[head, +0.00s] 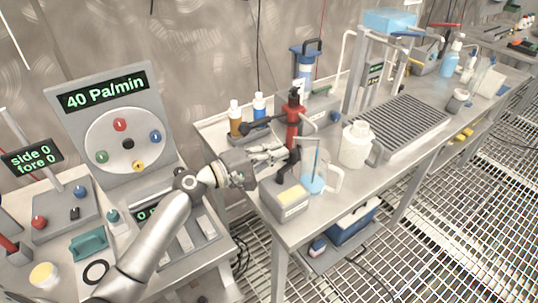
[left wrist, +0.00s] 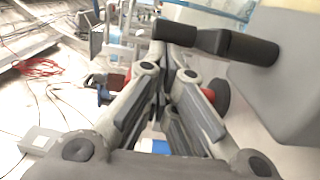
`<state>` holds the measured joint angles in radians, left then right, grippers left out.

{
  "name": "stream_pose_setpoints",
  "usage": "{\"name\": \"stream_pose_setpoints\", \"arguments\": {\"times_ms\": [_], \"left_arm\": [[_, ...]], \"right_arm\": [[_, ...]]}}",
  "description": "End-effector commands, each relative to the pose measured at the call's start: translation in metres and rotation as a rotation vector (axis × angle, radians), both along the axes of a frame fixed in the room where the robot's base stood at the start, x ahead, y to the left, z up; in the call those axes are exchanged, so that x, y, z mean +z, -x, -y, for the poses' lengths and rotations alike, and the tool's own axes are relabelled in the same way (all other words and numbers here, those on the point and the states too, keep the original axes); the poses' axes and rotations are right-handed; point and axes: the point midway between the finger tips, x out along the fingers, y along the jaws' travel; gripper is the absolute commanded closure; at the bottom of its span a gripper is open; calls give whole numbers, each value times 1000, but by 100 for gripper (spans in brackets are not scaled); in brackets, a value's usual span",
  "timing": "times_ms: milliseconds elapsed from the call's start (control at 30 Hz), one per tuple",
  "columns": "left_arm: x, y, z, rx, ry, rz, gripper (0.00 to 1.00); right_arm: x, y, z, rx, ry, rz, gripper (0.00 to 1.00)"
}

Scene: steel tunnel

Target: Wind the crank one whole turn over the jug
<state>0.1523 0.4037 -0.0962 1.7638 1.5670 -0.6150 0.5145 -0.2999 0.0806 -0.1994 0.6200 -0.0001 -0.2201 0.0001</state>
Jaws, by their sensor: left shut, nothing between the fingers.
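The crank has a black arm and knob (head: 257,122) that sticks out left from a red upright body (head: 293,128) on the bench. A black crank-like bar (left wrist: 215,41) crosses the top of the left wrist view, close to the fingertips. The clear jug (head: 313,184) holds blue liquid and stands upright beside a grey box, its handle to the right. My left gripper (head: 282,152) is shut and empty, reaching in beside the red body, left of the jug. Its fingers (left wrist: 168,50) also show shut in the wrist view. Whether they touch the bar cannot be told. My right gripper is out of view.
A white jug (head: 355,146) stands right of the clear jug, before a ribbed grey tray (head: 402,128). A grey box (head: 286,203) sits at the bench's near corner. A dial panel (head: 120,130) stands left.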

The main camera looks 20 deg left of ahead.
Motion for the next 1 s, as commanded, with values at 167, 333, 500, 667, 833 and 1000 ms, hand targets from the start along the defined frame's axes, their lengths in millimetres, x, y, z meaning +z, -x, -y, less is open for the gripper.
{"name": "stream_pose_setpoints", "arguments": {"times_ms": [167, 333, 500, 667, 833, 1000], "left_arm": [[-1, -1, 3, -3, 0, 0, 100], [-1, -2, 6, -4, -1, -1, 100], [-1, -3, 9, -5, -1, -2, 100], [-1, -4, 10, -4, -1, -2, 100], [-1, -4, 11, -5, -1, -3, 100], [-1, -4, 11, -5, -1, -3, 100]], "right_arm": [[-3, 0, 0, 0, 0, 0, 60], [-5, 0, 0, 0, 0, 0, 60], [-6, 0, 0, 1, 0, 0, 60], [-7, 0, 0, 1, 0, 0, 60], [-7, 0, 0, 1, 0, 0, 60], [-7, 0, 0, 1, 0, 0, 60]]}}
